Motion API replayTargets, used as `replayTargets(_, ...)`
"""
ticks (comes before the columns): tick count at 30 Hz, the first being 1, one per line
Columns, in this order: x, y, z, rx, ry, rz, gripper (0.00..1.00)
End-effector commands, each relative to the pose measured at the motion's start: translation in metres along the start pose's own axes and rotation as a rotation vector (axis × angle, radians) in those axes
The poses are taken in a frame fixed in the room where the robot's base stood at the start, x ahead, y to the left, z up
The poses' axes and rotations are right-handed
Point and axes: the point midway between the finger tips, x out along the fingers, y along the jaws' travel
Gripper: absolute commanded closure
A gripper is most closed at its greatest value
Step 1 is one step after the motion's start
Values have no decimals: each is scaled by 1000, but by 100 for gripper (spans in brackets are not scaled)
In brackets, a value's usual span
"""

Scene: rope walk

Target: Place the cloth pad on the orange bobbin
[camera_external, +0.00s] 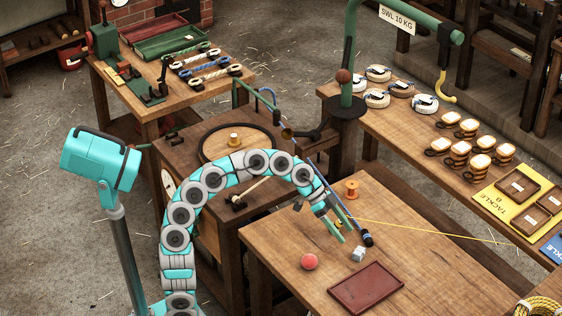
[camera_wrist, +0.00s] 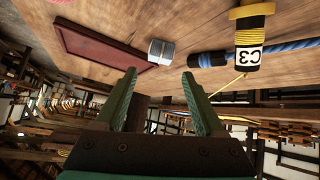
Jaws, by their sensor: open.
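The orange bobbin (camera_external: 351,190) stands upright on the near wooden table, toward its back edge. My gripper (camera_external: 343,231) points down over the table, between the bobbin and the pad. Its two green fingers are apart with nothing between them, also in the wrist view (camera_wrist: 160,82). I cannot make out the orange bobbin in the wrist view.
A red ball (camera_external: 309,261) and a dark red tray (camera_external: 365,288) lie nearby. A blue rod or rope with a dark end (camera_external: 367,240) lies beside the pad. A yellow-and-black piece marked C3 (camera_wrist: 252,47) is close on the right in the wrist view. The table's right part is mostly clear.

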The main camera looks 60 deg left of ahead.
Motion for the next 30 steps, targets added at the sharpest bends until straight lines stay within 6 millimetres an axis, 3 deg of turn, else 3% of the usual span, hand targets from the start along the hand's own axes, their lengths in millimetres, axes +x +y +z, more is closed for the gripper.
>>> replayTargets(6, 4, -2, -3, 159, -16, -11, 29)
replayTargets(17, 34, -1, -1, 162, -17, -10, 29)
replayTargets(26, 73, 0, 0, 162, -14, -11, 29)
replayTargets(30, 79, 0, 1, 162, -12, -13, 29)
